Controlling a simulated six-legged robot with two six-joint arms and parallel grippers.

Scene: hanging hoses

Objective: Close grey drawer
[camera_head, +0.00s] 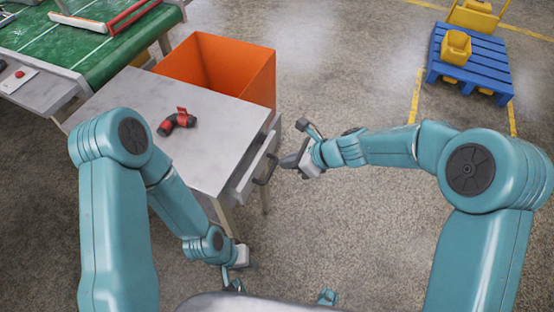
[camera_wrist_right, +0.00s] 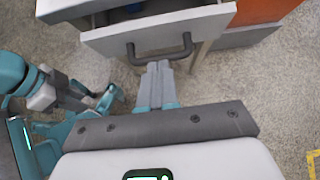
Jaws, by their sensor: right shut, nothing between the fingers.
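The grey drawer (camera_head: 250,172) under the grey table stands partly open, pulled out to the right in the head view. Its front panel (camera_wrist_right: 110,42) and dark curved handle (camera_wrist_right: 160,54) fill the upper part of the right wrist view. My right gripper (camera_head: 284,161) is shut and empty, just outside the drawer front. In the wrist view its fingertips (camera_wrist_right: 159,66) are at the middle of the handle; I cannot tell whether they touch it. My left gripper (camera_head: 235,284) hangs low beside the table's near end; its fingers are too small to read.
A red and black hose piece (camera_head: 178,122) lies on the tabletop (camera_head: 215,115). An orange bin (camera_head: 250,75) stands behind the table, and a green conveyor (camera_head: 90,45) is at the upper left. A blue pallet (camera_head: 470,65) with yellow crates is far right. The floor between is clear.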

